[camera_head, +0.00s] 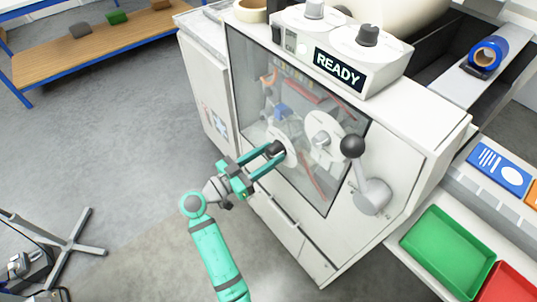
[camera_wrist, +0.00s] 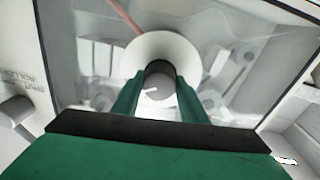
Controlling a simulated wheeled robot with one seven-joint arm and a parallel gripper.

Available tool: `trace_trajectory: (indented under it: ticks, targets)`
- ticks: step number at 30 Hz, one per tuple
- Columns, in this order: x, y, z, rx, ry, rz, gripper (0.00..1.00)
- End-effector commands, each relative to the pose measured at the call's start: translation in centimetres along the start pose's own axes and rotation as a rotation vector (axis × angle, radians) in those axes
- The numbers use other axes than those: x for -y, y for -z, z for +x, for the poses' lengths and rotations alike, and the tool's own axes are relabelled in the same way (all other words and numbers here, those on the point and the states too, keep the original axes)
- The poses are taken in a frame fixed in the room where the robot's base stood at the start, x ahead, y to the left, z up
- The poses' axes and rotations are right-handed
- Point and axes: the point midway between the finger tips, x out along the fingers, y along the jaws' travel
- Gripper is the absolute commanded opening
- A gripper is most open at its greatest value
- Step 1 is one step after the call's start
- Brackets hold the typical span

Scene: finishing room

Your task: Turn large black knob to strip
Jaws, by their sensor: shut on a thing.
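The large black knob (camera_head: 277,148) sits on a white round dial on the front of the white machine (camera_head: 425,125). My gripper (camera_head: 274,151) reaches it from the lower left and is shut on it, one finger on each side. In the wrist view the knob (camera_wrist: 160,84) shows between the green fingers (camera_wrist: 158,95). A short white mark on its face points left. The white dial (camera_wrist: 160,52) shows around and above it; its lower part is hidden by the fingers. I cannot read any dial labels.
A lever with a black ball (camera_head: 352,146) stands right of the clear front window. A control box on top shows READY (camera_head: 339,70) and more knobs. A green tray (camera_head: 447,252) lies at the right. Open floor is left.

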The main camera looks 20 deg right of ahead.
Motion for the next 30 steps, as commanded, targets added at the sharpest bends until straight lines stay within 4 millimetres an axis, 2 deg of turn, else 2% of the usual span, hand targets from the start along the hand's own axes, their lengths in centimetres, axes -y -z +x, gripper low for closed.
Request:
trace_trajectory:
  ticks: [19, 20, 21, 22, 30]
  targets:
    - [0.13, -0.01, -0.11, 0.002, 0.001, 0.049, 0.17]
    - [0.13, -0.01, -0.11, 0.002, 0.001, 0.049, 0.44]
    - [0.12, -0.01, -0.11, 0.002, 0.001, 0.049, 0.54]
    - [0.12, 0.0, -0.1, 0.002, 0.001, 0.049, 0.58]
    - [0.12, 0.02, -0.07, 0.002, 0.001, 0.049, 0.58]
